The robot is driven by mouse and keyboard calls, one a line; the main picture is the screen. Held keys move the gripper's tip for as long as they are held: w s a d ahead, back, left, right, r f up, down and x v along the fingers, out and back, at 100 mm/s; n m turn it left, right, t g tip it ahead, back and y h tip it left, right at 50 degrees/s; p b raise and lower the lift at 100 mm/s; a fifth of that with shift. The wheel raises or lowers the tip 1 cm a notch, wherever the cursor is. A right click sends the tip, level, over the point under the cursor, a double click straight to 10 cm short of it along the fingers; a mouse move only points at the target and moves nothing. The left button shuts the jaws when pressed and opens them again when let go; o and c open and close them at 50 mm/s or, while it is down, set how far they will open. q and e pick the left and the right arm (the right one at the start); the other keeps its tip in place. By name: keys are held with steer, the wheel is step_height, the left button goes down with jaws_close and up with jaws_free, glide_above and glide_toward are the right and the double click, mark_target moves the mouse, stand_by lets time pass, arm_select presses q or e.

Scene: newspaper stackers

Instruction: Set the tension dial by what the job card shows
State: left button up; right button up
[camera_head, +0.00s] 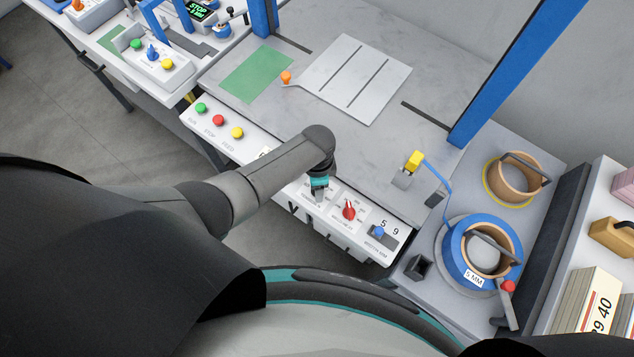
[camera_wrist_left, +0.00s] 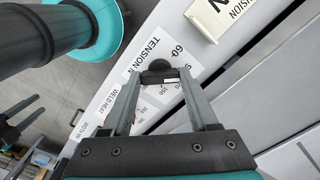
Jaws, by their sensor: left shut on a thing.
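My left gripper (camera_head: 319,193) reaches down to the front control panel (camera_head: 281,167), left of a red dial (camera_head: 348,211). In the left wrist view my left gripper (camera_wrist_left: 162,76) is shut on a dark round knob, the tension dial (camera_wrist_left: 158,73). Its white scale plate (camera_wrist_left: 148,48) reads TENSION, with 60 and 150 legible; the fingers cover part of the scale. The pointer's setting cannot be read.
Green, red and yellow buttons (camera_head: 219,120) line the panel's left. A blue knob (camera_head: 379,231) sits at its right end, near digits 5 and 9. A blue strap coil (camera_head: 462,253), labelled 5 MM, stands right. The grey worktop (camera_head: 330,120) behind is mostly clear.

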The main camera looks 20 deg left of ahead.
stand_by(0.3)
arm_select(q)
steer(key=o, duration=1.4)
steer(key=shift+r, duration=0.1)
steer(key=shift+r+p, duration=2.2)
steer(key=shift+r, duration=5.35)
